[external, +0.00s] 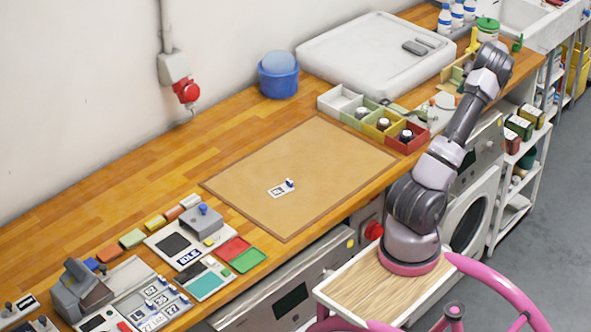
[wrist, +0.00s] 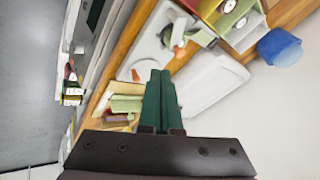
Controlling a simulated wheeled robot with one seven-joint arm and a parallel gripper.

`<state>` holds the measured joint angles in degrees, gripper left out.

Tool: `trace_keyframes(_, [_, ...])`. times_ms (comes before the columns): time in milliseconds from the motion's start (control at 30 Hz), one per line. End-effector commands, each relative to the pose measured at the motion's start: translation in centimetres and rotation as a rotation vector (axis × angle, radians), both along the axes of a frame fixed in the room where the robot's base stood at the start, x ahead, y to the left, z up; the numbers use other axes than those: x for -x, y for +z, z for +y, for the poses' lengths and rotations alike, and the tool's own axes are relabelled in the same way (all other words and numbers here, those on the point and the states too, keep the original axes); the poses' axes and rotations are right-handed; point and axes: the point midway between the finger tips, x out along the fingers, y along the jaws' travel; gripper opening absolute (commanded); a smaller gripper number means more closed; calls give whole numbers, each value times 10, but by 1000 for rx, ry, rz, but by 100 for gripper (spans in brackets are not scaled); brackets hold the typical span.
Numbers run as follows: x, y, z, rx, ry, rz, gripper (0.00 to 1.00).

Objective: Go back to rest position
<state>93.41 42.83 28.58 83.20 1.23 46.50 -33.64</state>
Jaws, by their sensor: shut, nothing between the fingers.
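My gripper shows in the wrist view (wrist: 159,72) as two dark green fingers pressed together with nothing between them. In the external view my arm reaches up to the far right end of the bench, and a green fingertip (external: 517,44) shows past the wrist. The gripper is high and away from the brown mat (external: 330,155). On the mat lies a small white tag (external: 278,191) with a blue-topped piece at its right end.
An open-topped row of coloured bins (external: 410,138), a white lidded tub (external: 380,50) and a blue bucket (external: 278,80) stand along the bench. Devices and coloured pads (external: 241,254) fill the near left. A shelf rack (external: 515,185) stands at right. Most of the mat is clear.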

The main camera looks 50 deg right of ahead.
Motion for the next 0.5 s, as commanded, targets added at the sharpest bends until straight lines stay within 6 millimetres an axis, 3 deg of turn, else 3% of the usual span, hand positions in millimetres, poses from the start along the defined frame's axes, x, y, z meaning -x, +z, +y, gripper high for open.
trace_keyframes(267, [-9, 5, 7, 3, 12, 5, 0])
trace_keyframes(367, [-34, 20, 30, 11, 49, 25, 0])
trace_keyframes(500, [-89, 56, 97, 31, 134, 72, 0])
